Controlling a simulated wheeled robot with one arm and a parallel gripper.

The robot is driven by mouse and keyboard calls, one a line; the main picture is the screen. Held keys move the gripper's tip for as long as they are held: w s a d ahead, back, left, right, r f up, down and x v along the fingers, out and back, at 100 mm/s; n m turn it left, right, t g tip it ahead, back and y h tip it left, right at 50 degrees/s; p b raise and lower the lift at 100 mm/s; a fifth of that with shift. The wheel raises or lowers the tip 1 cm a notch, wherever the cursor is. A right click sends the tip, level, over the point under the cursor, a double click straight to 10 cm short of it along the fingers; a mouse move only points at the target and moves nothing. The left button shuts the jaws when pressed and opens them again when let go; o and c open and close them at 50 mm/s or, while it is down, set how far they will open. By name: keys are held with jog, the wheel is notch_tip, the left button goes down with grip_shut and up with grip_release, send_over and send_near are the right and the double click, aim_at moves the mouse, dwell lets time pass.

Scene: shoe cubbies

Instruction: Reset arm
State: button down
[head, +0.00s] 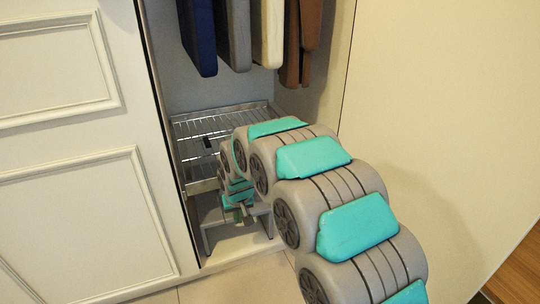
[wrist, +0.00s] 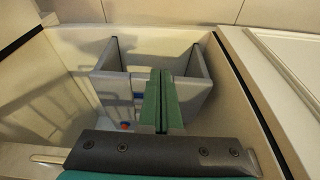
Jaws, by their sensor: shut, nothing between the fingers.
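My arm reaches from the lower right of the head view into an open closet. My gripper (head: 241,212) is low in the closet, in front of a small grey stand (head: 262,212) on its floor, and partly hidden by my wrist. In the wrist view the two green fingers of my gripper (wrist: 162,74) lie together, shut with nothing between them. The grey stand (wrist: 195,72) shows beyond them with its side panels. I cannot tell whether the fingers touch it.
A wire rack (head: 195,125) spans the closet above the stand. Blue (head: 199,38), grey, cream and brown garments hang higher up. A white panelled door (head: 75,210) is at left, a plain wall (head: 440,130) at right. A small red and blue item (wrist: 125,126) lies beside the fingers.

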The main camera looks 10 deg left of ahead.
jog(key=s+d+r+m+g+h+p, duration=0.1)
jog(key=s+d+r+p, duration=0.1)
jog(key=s+d+r, duration=0.45)
jog(key=s+d+r+m+p, duration=0.1)
jog(key=s+d+r, duration=0.25)
jog(key=d, duration=0.55)
jog(key=s+d+r+m+g+h+p, duration=0.1)
jog(key=s+d+r+p, duration=0.1)
jog(key=s+d+r, duration=0.35)
jog(key=s+d+r+m+g+p, duration=0.1)
jog(key=s+d+r, duration=0.1)
jog(key=s+d, duration=0.2)
jog(key=s+d+r+g+p, duration=0.1)
jog(key=s+d, duration=0.4)
jog(key=s, duration=0.6)
jog(key=s+d+r+m+p, duration=0.1)
jog(key=s+d+r, duration=0.3)
jog(key=s, duration=0.3)
jog(key=shift+s+d+m+g, duration=0.3)
jog(key=shift+s+d+g, duration=0.05)
jog(key=shift+d+g, duration=0.05)
